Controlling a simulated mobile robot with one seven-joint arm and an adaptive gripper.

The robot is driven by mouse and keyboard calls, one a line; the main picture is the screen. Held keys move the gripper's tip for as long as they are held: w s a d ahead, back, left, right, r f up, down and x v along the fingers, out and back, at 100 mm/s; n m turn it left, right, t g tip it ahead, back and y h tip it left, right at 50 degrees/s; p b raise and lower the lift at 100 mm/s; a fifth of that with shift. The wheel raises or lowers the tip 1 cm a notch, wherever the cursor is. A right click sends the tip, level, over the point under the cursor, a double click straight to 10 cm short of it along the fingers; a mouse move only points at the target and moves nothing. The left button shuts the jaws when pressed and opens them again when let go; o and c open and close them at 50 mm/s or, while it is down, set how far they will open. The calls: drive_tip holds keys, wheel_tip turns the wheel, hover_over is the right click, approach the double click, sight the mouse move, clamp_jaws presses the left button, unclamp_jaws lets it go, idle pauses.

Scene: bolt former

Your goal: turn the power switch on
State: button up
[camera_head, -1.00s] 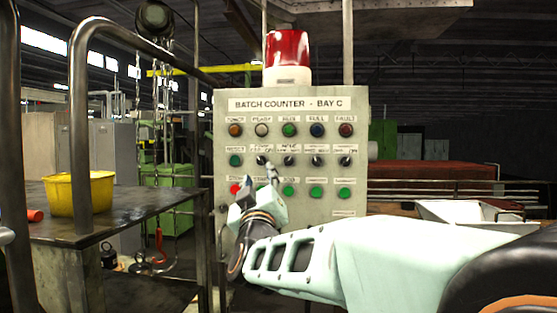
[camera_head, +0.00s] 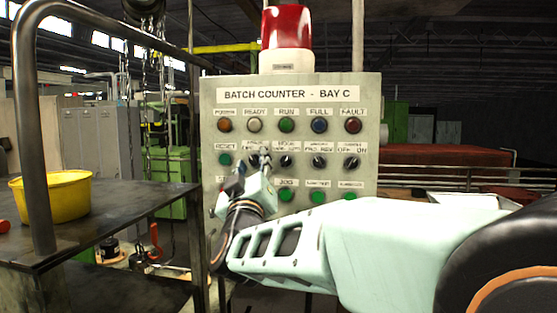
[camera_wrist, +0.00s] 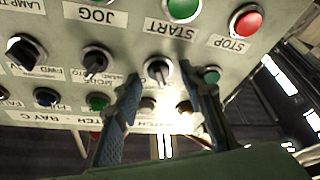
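The control panel "BATCH COUNTER - BAY C" (camera_head: 292,93) faces me. In the wrist view it appears upside down. A black rotary switch (camera_wrist: 158,70) sits beside the green reset button (camera_wrist: 211,75) and left of it in that view. Its label is hidden or unreadable, so I cannot confirm that it is the power switch. My gripper (camera_head: 253,164) is at this switch and partly hides it in the head view. In the wrist view my gripper (camera_wrist: 162,76) is open, with one blue finger on each side of the switch. Contact and the exact switch setting cannot be told.
More rotary switches (camera_head: 318,161) continue to the right in the same row. Indicator lamps (camera_head: 286,125) are above, and push buttons, including the red stop button (camera_wrist: 245,20), are below. A metal table (camera_head: 105,235) with a yellow bucket (camera_head: 62,197) and a rail stands left.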

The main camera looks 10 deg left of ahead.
drive_tip(key=shift+c, duration=0.3)
clamp_jaws()
drive_tip(key=shift+f+m+b, duration=0.1)
drive_tip(key=shift+m+b, duration=0.2)
drive_tip(key=shift+b, duration=0.2)
drive_tip(key=m+b, duration=0.1)
drive_tip(key=m+h+b, duration=0.1)
drive_tip(key=shift+a+f+m+t+b, duration=0.1)
drive_tip(key=shift+f+m+t+b, duration=0.05)
drive_tip(key=shift+m+t+b, duration=0.2)
drive_tip(key=m+h+b, duration=0.2)
drive_tip(key=m, duration=0.1)
drive_tip(key=shift+m+b, duration=0.3)
drive_tip(key=shift+m, duration=0.05)
drive_tip(key=m+h+b, duration=0.1)
drive_tip(key=m+h, duration=0.2)
drive_tip(key=m, duration=0.2)
drive_tip(key=shift+a+b, duration=0.15)
drive_tip(key=shift+b, duration=0.2)
drive_tip(key=shift+r+m+g+h, duration=0.15)
drive_tip(key=shift+m+g+h, duration=0.35)
drive_tip(key=shift+m, duration=0.85)
drive_tip(key=shift+r+m+g+h, duration=0.15)
drive_tip(key=shift+m+h, duration=0.65)
drive_tip(key=shift+m, duration=0.55)
